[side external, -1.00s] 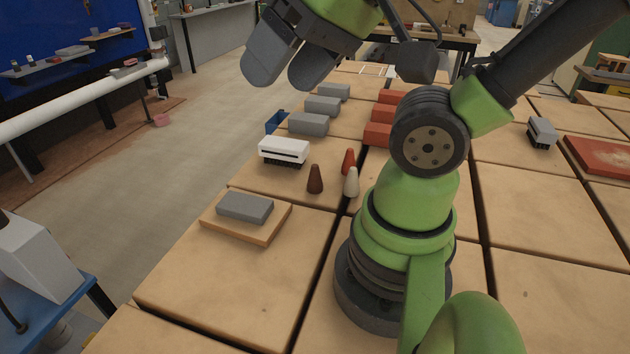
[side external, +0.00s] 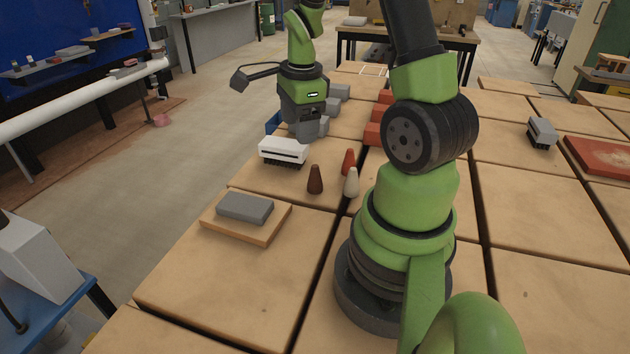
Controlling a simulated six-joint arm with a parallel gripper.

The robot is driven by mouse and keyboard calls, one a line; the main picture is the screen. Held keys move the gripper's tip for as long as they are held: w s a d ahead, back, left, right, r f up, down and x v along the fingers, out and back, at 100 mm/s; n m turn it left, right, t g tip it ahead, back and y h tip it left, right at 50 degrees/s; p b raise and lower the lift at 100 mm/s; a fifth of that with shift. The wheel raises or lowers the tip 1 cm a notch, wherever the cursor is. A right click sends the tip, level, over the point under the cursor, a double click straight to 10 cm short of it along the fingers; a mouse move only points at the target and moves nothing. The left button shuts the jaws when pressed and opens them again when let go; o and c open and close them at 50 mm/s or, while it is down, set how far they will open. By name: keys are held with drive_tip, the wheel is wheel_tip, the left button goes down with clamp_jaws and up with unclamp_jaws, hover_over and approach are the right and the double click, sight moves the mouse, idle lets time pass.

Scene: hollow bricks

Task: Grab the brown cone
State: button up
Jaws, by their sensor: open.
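The brown cone (side external: 315,179) stands upright on the tiled table, left of the cream cone (side external: 351,182) and in front of the orange-red cone (side external: 348,162). My gripper (side external: 307,130) points down above the table, behind the brown cone and apart from it. It is open, with nothing seen between its fingers. The fingers partly overlap each other in this view, so the gap is hard to see.
A white-topped brush (side external: 283,150) stands close left of my gripper. Grey bricks (side external: 339,92) and red bricks (side external: 374,134) lie behind, partly hidden. A grey brick (side external: 244,207) lies on a wooden board (side external: 262,232) at front left. The table front is clear.

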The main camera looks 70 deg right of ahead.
sight(315, 179)
drive_tip(key=d+f+m, duration=0.1)
drive_tip(key=s+f+m, duration=0.1)
drive_tip(key=f, duration=0.1)
drive_tip(key=s+d+f+m+g, duration=0.1)
drive_tip(key=f+m, duration=0.1)
drive_tip(key=shift+d+y, duration=0.3)
drive_tip(key=shift+d, duration=0.05)
wheel_tip(315, 179, down, 4)
drive_tip(key=shift+f, duration=0.1)
drive_tip(key=shift+d+f, duration=0.2)
drive_tip(key=shift+f, duration=1.25)
drive_tip(key=shift+d+f, duration=0.15)
drive_tip(key=shift+f, duration=1.25)
drive_tip(key=c, duration=1)
